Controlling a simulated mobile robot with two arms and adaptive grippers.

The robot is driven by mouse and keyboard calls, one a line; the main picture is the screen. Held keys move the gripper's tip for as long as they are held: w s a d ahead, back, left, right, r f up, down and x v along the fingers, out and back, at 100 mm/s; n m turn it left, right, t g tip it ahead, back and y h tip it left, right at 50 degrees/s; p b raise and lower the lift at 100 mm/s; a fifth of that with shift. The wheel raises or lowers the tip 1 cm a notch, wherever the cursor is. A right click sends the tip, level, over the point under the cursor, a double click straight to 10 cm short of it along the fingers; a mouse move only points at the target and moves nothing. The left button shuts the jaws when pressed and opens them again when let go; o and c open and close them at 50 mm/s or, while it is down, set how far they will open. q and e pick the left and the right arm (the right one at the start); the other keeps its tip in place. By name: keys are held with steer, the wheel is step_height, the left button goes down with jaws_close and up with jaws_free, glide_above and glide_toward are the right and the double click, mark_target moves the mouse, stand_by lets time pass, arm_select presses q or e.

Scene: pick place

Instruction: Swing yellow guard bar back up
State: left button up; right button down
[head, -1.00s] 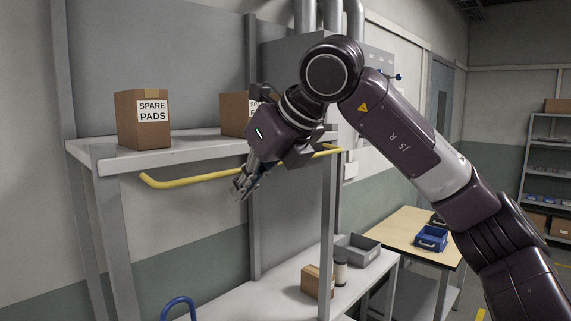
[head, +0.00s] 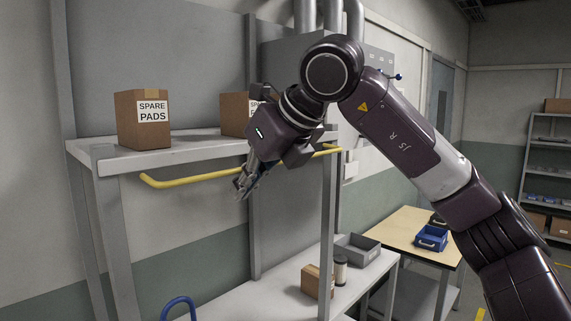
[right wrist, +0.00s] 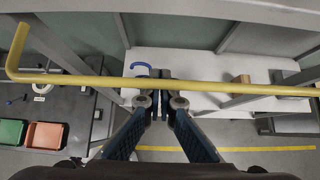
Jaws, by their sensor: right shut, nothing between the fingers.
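The yellow guard bar (head: 195,181) runs along the front of the upper shelf, just below its edge, with a bent end at the left. It also crosses the right wrist view (right wrist: 85,80) from side to side. My right gripper (head: 241,189) points down in front of the bar and hides part of it. In the right wrist view its fingers (right wrist: 162,76) are together and empty, overlapping the bar; I cannot tell whether they touch it. My left gripper is not in view.
A lower shelf (head: 265,299) holds a small box, a canister and a grey bin. A grey post (head: 328,230) stands right of the gripper.

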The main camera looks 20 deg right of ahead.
steer(key=shift+r+p, duration=1.85)
steer(key=shift+r, duration=0.75)
steer(key=r+p, duration=0.1)
steer(key=w+r+p, duration=0.1)
steer(key=shift+a+r+p, duration=0.15)
steer(key=shift+r+p, duration=0.25)
steer(key=shift+r, duration=0.1)
steer(key=shift+w+a+r+p, duration=0.25)
steer(key=shift+w+r+p, duration=0.25)
steer(key=shift+r, duration=0.2)
steer(key=shift+s, duration=0.1)
